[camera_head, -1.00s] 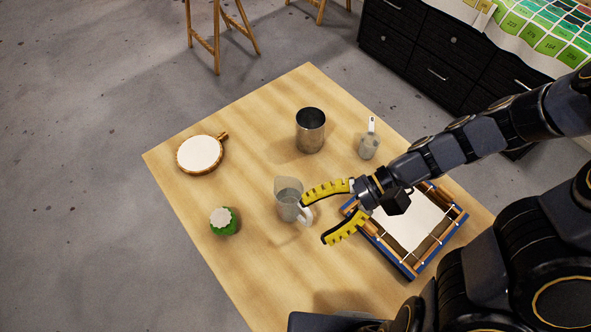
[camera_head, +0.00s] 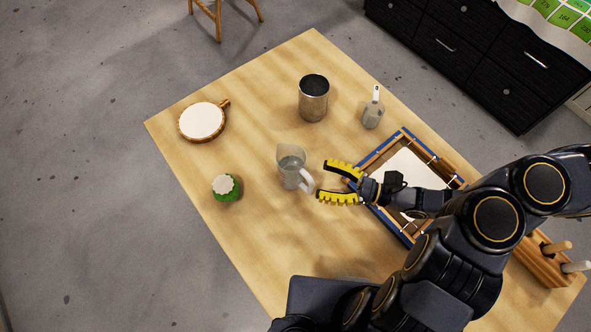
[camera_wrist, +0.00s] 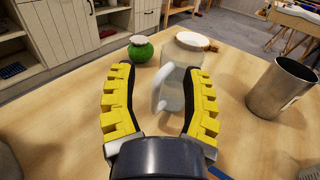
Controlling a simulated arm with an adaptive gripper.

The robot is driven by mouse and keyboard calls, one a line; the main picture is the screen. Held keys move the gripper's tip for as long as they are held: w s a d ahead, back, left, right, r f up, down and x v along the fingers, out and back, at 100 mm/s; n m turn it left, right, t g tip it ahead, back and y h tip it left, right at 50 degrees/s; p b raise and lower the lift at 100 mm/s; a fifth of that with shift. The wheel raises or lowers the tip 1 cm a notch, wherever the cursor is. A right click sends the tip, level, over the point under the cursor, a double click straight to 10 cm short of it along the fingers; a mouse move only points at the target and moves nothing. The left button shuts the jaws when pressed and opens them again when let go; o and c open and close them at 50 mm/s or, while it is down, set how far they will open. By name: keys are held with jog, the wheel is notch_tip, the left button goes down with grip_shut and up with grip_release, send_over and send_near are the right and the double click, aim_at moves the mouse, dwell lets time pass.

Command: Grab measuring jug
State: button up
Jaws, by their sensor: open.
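The measuring jug (camera_head: 291,170) is clear, with a pale handle on its right side, and stands upright near the middle of the table in the head view. My gripper (camera_head: 328,181), with yellow ridged fingers, is open and empty just right of the jug, pointing at its handle. In the wrist view my gripper (camera_wrist: 160,95) frames the jug (camera_wrist: 181,82) ahead. The handle lies in the gap between the fingers, and the right finger overlaps part of the jug's body. No contact with the jug can be made out.
A green jar (camera_head: 226,187) with a pale cover stands left of the jug. A metal canister (camera_head: 313,98) stands behind it, with a handled clear vessel (camera_head: 373,112) to the right. A round white-topped frame (camera_head: 202,121) lies far left. A blue-edged wooden frame (camera_head: 404,132) lies under my arm.

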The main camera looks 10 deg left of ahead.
aim_at(312, 185)
notch_tip(312, 185, down, 4)
jog(key=shift+a, duration=0.1)
jog(key=shift+w+a, duration=0.1)
jog(key=shift+a, duration=0.85)
jog(key=shift+w+a+f, duration=0.1)
jog(key=shift+a, duration=0.4)
grip_shut()
